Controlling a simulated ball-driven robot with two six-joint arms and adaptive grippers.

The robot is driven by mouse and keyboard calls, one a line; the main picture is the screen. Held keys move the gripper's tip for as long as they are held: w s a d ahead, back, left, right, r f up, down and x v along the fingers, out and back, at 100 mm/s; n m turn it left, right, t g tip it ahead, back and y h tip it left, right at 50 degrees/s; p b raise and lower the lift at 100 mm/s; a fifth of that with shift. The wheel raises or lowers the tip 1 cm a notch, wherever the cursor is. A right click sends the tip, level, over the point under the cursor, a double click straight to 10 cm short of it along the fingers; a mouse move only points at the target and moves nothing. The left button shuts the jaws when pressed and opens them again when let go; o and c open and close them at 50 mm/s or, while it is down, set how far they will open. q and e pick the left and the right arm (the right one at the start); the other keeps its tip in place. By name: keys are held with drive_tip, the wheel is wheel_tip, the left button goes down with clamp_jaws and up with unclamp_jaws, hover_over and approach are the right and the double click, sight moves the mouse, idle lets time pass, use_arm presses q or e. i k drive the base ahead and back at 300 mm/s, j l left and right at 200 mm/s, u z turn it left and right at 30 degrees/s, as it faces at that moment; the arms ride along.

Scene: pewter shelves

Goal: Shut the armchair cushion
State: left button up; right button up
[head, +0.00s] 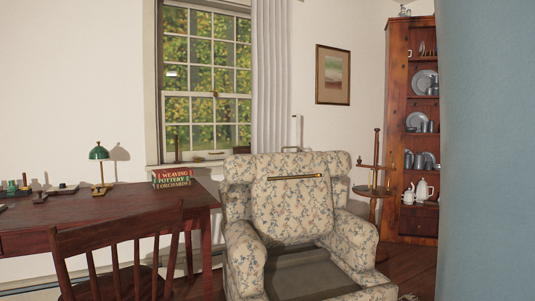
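The armchair (246,255) has floral upholstery and stands right of centre in the head view, facing me at an angle. Its cushion (290,218) stands raised and leans against the backrest. A brass-coloured bar handle (294,177) runs along the cushion's top edge. Below it the seat base (308,275) is open, showing a dark grey recess. Neither of my grippers shows in the head view.
A wooden desk (110,212) with books (172,178) and a green lamp (99,153) is at left. A wooden chair (120,262) stands before it. A tiered stand (375,185) and corner shelves (396,130) are behind the armchair. A blue surface (487,150) blocks the right edge.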

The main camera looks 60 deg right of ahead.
sight(289, 200)
drive_tip(key=l+z, duration=0.7)
drive_tip(key=z, duration=0.2)
drive_tip(key=i+l+z, duration=0.2)
drive_tip(key=z, duration=0.3)
drive_tip(key=l, duration=0.1)
